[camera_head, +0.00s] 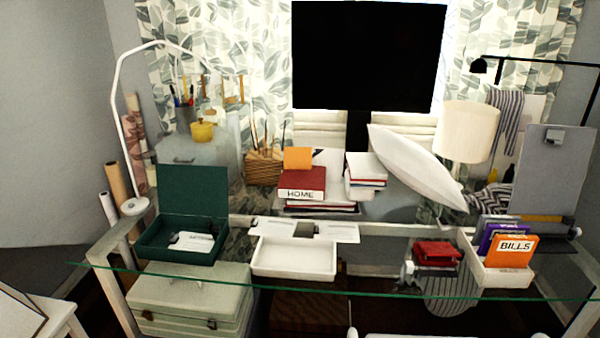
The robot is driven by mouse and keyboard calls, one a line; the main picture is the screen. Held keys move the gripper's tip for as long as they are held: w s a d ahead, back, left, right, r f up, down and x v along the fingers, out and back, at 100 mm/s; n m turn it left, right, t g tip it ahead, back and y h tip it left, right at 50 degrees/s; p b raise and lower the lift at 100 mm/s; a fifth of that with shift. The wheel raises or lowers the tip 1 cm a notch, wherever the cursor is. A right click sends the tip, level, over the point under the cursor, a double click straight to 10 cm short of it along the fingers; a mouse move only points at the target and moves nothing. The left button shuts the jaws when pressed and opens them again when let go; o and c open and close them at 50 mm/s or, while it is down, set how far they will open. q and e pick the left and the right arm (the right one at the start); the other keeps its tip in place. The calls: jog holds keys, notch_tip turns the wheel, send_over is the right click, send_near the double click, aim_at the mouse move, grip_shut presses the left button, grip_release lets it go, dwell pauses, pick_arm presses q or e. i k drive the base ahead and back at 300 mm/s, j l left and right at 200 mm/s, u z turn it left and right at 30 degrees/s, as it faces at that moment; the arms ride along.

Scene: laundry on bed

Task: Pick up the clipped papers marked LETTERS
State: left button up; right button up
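Three sets of white papers with dark clips show in the head view, and lettering on them is too small to read. One clipped set (196,242) lies inside the open dark green box (152,250) at the left. Another clipped set (270,228) lies at the back left of the shallow white tray (293,272). A third clipped set (338,232) lies at the tray's back right. I cannot tell which set is marked LETTERS. Neither of my grippers is in view.
The desk has a glass top (380,286). A white holder (490,273) with folders, one marked BILLS (515,247), stands at the right, beside red items (435,252). Books marked HOME (302,194) and a white pillow (415,165) are behind. A lamp (468,130) stands back right.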

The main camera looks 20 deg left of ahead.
aim_at(185, 240)
jog(key=u, duration=1.45)
